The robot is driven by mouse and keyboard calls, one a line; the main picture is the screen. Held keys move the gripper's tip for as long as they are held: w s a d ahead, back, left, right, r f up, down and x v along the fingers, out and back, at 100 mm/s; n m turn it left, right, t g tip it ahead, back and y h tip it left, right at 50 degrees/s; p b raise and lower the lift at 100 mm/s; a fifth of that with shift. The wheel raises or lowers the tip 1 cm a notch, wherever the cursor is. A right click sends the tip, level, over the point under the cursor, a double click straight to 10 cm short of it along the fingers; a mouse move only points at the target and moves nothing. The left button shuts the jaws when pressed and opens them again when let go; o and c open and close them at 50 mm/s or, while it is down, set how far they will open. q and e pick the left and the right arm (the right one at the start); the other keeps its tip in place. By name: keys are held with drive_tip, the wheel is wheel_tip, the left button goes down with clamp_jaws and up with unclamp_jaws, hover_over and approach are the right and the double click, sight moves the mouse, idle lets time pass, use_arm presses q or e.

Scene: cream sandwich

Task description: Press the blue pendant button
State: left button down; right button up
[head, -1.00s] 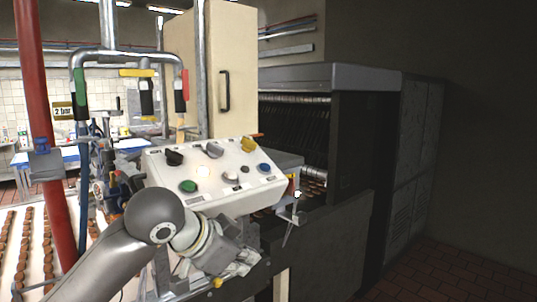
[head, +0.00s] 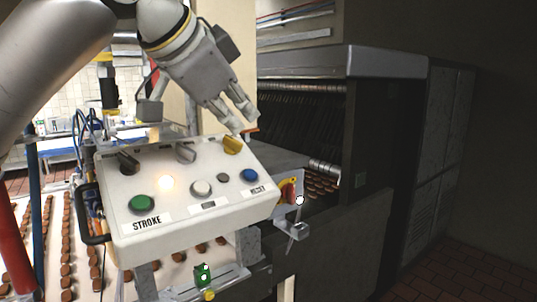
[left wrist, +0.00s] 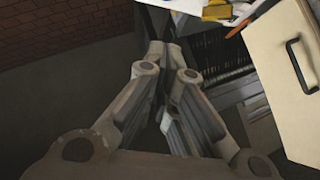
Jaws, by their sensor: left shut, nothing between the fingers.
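The blue button (head: 249,175) is at the right end of the sloping white pendant panel (head: 118,227) in the head view. It is uncovered. My left gripper (head: 244,120) is shut and empty, hanging from above over the panel's back right edge, close to the yellow knob (head: 232,145). Its fingertips are above the blue button in the picture, apart from it. In the left wrist view, the gripper's fingers (left wrist: 164,52) point to the panel's white edge (left wrist: 184,5); the blue button cannot be made out there. My right gripper is not in view.
The panel also carries a green button (head: 141,203), a white button (head: 201,188), a glowing light (head: 166,183), a grey knob (head: 186,153) and a black knob (head: 128,163). A dark machine (head: 400,100) stands behind at the right. Biscuit rows lie at the left.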

sight(250, 176)
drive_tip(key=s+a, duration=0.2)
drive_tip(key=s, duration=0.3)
use_arm(q)
drive_tip(key=p+x, duration=0.2)
drive_tip(key=x, duration=0.1)
drive_tip(key=a+f+p+x, duration=0.1)
drive_tip(key=p+x, duration=0.1)
drive_tip(key=x, duration=0.2)
drive_tip(key=a+p+x, duration=0.1)
drive_tip(key=p+x, duration=0.1)
drive_tip(key=x, duration=0.1)
drive_tip(key=shift+d+f, duration=0.15)
drive_tip(key=shift+f, duration=0.35)
drive_tip(key=shift+a+f, duration=0.25)
drive_tip(key=shift+f, duration=0.2)
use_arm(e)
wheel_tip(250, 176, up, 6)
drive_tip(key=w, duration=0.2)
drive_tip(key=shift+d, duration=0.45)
use_arm(q)
drive_tip(key=shift+d+f, duration=0.1)
